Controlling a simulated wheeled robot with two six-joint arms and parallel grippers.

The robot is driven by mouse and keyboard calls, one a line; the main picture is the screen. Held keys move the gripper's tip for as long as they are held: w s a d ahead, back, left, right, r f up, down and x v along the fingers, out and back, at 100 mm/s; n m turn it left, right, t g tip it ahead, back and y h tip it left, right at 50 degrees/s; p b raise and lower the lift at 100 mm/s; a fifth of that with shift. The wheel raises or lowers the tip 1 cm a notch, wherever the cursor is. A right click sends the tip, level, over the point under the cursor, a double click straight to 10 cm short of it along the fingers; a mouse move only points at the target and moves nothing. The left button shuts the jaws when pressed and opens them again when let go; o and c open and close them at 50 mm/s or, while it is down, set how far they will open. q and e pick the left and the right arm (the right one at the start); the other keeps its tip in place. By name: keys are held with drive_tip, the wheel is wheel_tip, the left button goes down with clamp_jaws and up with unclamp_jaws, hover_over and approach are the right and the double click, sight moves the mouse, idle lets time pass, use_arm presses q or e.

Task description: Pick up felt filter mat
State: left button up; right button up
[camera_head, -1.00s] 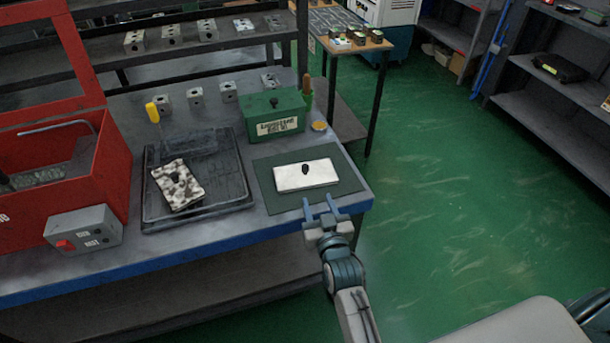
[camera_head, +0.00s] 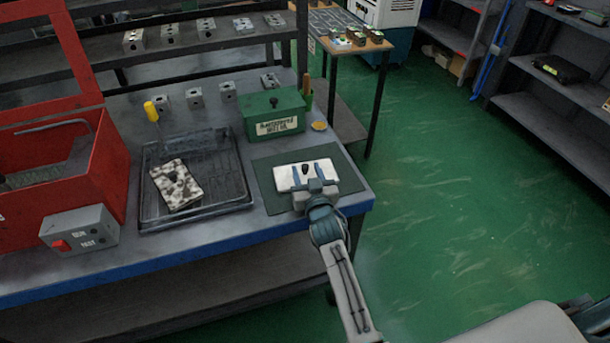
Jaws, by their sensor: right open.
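A white rectangular pad (camera_head: 327,168) with a small black knob on top, apparently the felt filter mat, lies on a dark green sheet (camera_head: 264,178) near the bench's right front edge. A similar pad (camera_head: 175,188), mottled brown and white with a dark knob, lies in a black tray (camera_head: 238,189). My right gripper (camera_head: 307,174) is open over the front part of the white pad, with one finger on each side of the knob. I cannot tell whether the fingers touch the pad. My left gripper is not in view.
A green box (camera_head: 272,127) stands behind the green sheet, with a small yellow disc (camera_head: 319,126) beside it. A yellow-handled tool (camera_head: 151,112) stands at the tray's back. A red cabinet (camera_head: 100,175) and a grey switch box (camera_head: 80,229) are at the left. Several metal blocks line the back.

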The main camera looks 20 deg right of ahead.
drive_tip(key=shift+c, duration=0.5)
clamp_jaws()
drive_tip(key=shift+r, duration=0.15)
